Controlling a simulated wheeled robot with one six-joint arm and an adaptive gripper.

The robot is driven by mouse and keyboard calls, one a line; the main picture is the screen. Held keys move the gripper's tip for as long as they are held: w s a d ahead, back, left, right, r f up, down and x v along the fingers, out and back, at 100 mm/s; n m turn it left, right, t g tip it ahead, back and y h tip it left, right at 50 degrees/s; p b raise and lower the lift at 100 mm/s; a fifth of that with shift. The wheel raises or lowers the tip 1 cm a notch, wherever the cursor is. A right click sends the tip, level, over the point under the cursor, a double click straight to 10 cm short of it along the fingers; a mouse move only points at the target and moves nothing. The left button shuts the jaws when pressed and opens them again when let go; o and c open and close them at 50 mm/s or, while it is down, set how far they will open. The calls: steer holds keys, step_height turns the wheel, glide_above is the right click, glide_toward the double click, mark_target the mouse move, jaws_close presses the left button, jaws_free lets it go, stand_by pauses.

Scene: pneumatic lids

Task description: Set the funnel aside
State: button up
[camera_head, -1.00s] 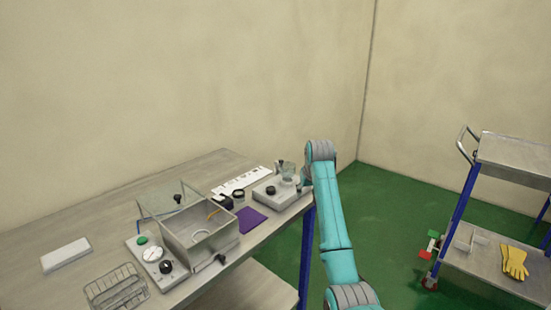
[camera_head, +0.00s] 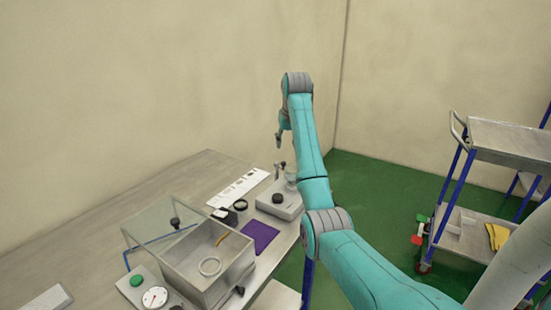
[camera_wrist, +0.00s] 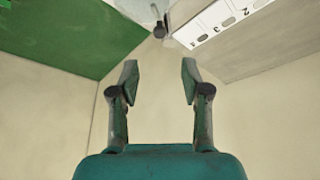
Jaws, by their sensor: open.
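A small clear glass-like piece (camera_head: 291,179), perhaps the funnel, shows at the back right of a grey box device (camera_head: 277,203) with a black knob. My arm partly hides it, so I cannot make out its full shape. My gripper (camera_head: 278,140) is above the device, apart from it. In the wrist view my gripper (camera_wrist: 159,78) is open, with nothing between its fingers. A pale clear shape (camera_wrist: 142,8) is cut off at the top of that view, beside a dark knob-like part (camera_wrist: 160,30).
A clear-lidded metal box (camera_head: 207,262) with its lid raised stands on the bench (camera_head: 100,215). A purple cloth (camera_head: 261,236) and a white numbered strip (camera_head: 238,187) lie near the device. A cart (camera_head: 505,140) stands at right. The back left bench is bare.

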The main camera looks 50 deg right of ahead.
mark_target(284, 163)
steer(key=x, duration=1)
steer(key=shift+w+f, duration=0.1)
steer(key=shift+f, duration=0.25)
jaws_close()
